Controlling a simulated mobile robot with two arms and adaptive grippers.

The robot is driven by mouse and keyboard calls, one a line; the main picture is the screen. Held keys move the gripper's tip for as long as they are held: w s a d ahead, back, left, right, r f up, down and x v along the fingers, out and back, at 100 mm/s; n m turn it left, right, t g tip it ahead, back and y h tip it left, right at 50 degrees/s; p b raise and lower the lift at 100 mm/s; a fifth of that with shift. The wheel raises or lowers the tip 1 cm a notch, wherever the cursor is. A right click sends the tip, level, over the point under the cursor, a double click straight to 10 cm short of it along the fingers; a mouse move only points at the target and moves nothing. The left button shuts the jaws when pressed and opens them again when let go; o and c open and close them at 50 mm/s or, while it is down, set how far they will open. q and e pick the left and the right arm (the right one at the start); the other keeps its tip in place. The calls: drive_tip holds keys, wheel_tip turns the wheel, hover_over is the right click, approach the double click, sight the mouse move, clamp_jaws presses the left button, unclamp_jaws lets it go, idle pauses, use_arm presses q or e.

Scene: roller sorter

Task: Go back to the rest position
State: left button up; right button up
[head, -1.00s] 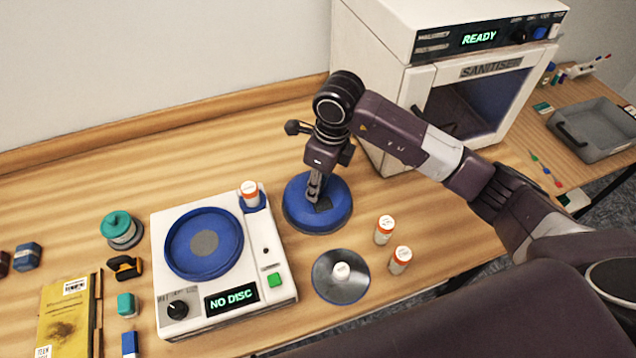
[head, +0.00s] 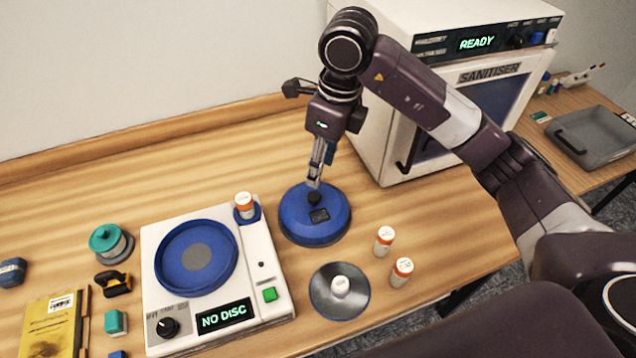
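My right gripper (head: 314,182) points down above the round blue disc-shaped base (head: 316,228), just over the black knob (head: 314,199) at its middle. The knob stays on the blue base. The fingers look close together, but at this size I cannot tell whether they are fully shut. Nothing shows held between them. My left gripper is not in the head view.
A white machine (head: 252,318) reading "NO DISC" stands left of the blue base. The sanitiser (head: 465,150) stands close behind my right arm.

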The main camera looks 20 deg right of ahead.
drive_tip(key=shift+s+d+r, duration=0.1)
drive_tip(key=shift+r, duration=0.7)
